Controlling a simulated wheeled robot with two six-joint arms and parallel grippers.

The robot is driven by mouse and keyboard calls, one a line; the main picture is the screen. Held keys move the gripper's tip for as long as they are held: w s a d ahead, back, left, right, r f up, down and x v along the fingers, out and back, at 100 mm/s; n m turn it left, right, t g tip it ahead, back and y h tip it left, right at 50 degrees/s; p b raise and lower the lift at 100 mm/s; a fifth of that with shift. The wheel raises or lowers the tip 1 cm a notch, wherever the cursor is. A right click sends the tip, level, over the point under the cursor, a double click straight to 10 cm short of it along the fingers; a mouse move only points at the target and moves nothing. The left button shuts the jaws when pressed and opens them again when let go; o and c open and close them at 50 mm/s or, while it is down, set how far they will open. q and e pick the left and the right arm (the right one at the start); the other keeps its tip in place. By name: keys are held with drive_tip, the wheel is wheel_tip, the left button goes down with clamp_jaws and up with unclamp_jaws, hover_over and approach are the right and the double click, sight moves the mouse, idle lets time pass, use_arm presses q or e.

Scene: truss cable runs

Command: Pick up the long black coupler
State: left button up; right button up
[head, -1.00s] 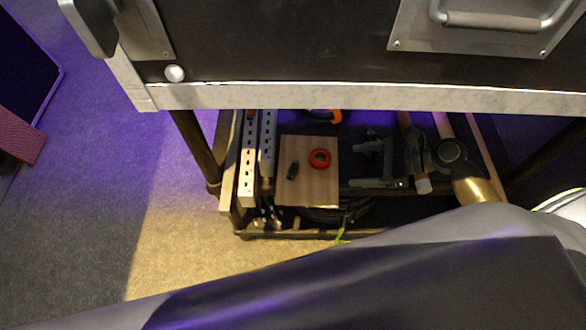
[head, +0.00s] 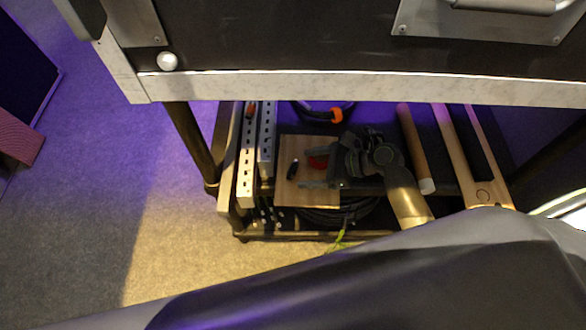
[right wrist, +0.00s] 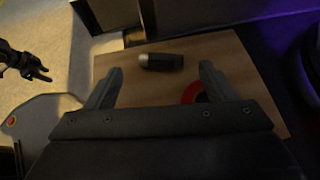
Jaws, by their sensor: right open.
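The long black coupler (head: 293,170) lies on a wooden board (head: 290,195) on the lower shelf of the cart. In the right wrist view the coupler (right wrist: 162,62) is black with a pale end and lies crosswise. My right gripper (head: 311,169) is open and empty, reaching in from the right over the board. In the right wrist view its fingertips (right wrist: 160,70) are apart, with the coupler between and slightly beyond them. A dark jaw-like shape (right wrist: 27,64) over the floor in the right wrist view looks like my left gripper; its opening is unclear.
A red tape ring (head: 318,161) lies on the board, partly hidden by my right gripper. Perforated metal bars (head: 247,160) stand left of the board, coiled black cable (head: 345,214) below it. The cart's upper edge (head: 350,87) overhangs the shelf.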

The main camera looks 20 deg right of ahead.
sight(295, 168)
drive_tip(key=x, duration=0.3)
drive_tip(key=shift+w+a, duration=0.15)
drive_tip(key=shift+a, duration=0.05)
drive_tip(key=c, duration=1.1)
drive_tip(key=shift+o, duration=0.2)
